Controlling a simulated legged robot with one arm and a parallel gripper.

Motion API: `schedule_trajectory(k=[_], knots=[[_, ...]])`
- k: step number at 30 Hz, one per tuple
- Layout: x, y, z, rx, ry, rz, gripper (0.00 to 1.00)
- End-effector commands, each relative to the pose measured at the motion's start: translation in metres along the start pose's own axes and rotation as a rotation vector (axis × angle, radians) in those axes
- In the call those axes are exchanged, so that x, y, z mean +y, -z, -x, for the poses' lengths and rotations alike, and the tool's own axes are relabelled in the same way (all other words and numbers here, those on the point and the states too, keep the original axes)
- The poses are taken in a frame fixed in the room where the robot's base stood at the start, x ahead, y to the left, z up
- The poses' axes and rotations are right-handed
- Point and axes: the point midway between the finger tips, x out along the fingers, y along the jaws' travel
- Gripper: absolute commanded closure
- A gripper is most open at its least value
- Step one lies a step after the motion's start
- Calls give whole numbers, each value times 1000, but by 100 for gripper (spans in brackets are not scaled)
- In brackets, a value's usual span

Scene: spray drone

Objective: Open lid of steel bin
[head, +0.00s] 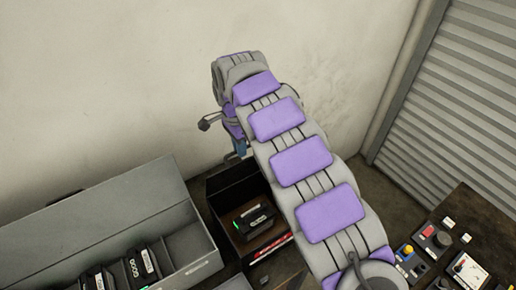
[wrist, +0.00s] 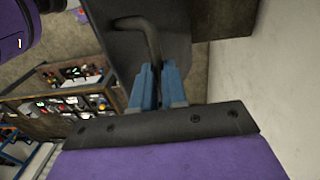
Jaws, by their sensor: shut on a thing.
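A small dark bin (head: 222,222) stands below my arm in the head view. Its inside shows, with a black battery-like unit (head: 253,217) that has a green light. A dark panel (head: 232,182) stands up at its far side and looks like its raised lid. My gripper (head: 239,152) is at the top of that panel, partly hidden by my arm. In the wrist view the blue fingers (wrist: 158,84) are shut on a bent dark handle (wrist: 146,32) fixed to a dark panel (wrist: 115,48). The lid's exact angle cannot be told.
A grey open container (head: 192,262) with dividers and several black units is left of the bin. A control table (head: 470,235) with buttons and a gauge is at right. A plain wall (head: 110,80) is behind, a slatted shutter (head: 465,100) to the right.

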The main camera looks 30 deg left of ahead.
Motion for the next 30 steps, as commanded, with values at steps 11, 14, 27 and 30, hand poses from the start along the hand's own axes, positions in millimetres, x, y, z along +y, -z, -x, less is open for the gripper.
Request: schedule_trajectory(k=[11, 14, 27, 30], knots=[[-26, -7, 6, -11, -5, 9, 100], [-32, -7, 8, -10, -3, 8, 100], [-55, -5, 9, -8, -3, 5, 100], [-58, -5, 10, -7, -1, 6, 100]])
